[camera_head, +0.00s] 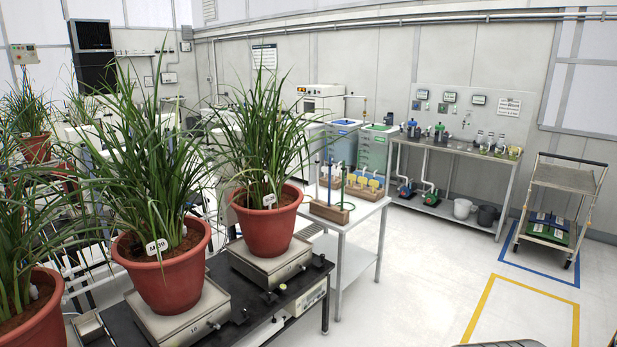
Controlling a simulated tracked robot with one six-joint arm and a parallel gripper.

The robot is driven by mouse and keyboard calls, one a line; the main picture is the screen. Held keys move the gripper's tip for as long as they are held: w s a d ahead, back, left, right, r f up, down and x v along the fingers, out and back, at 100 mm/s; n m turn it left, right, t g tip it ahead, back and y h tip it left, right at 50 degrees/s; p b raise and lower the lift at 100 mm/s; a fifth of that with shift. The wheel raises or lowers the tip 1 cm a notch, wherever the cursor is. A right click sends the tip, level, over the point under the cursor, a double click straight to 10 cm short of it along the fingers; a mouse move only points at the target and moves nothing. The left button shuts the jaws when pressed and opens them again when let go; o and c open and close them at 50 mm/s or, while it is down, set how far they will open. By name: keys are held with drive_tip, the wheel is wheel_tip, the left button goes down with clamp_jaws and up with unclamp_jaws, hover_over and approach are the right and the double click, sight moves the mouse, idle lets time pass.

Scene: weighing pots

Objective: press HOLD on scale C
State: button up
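Two grey scales stand on a black-topped bench (252,312) at the lower middle. The nearer scale (195,322) bears a red pot (165,285) with tall grass and a white tag. The farther scale (270,266) bears a similar red pot (267,235). Small dark and metal fittings sit at the right of both scales. A pale panel (313,298) is on the bench's front side. I cannot read which scale is C, and no HOLD button can be made out. My gripper is not in view.
Another potted plant (32,310) is cut off at the lower left. A steel workbench (455,150) and a cart (562,180) stand at the back right. The floor (425,285) right of the bench is clear.

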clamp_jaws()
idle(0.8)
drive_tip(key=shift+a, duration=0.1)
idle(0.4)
